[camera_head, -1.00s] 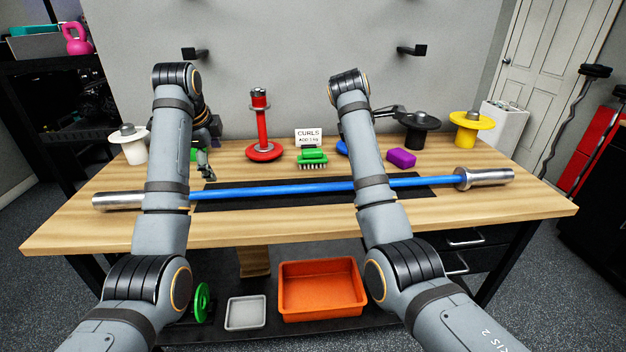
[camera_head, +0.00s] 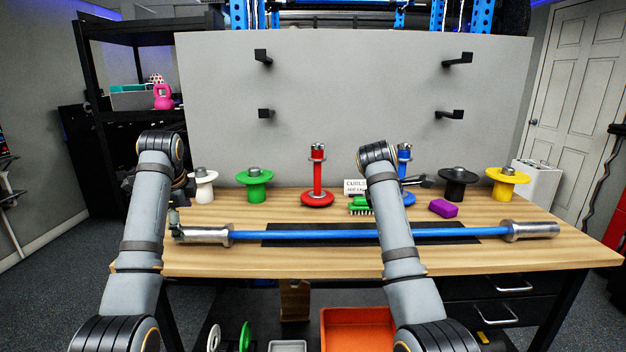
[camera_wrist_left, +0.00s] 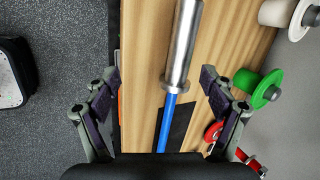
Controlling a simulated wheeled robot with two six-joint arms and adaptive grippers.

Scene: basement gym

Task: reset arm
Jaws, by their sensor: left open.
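My left gripper (camera_head: 175,220) is at the left end of the table, by the silver left sleeve (camera_head: 207,235) of the blue barbell (camera_head: 350,232). In the left wrist view the left gripper (camera_wrist_left: 160,76) is open and empty, its fingers spread wide. The barbell sleeve (camera_wrist_left: 183,45) shows between the fingers but apart from both. My right gripper (camera_head: 418,182) shows only partly behind my right arm, near the blue post (camera_head: 404,160); its fingers are too small to judge.
Wall pegs (camera_head: 449,114) stick out behind. An orange bin (camera_head: 358,330) sits below.

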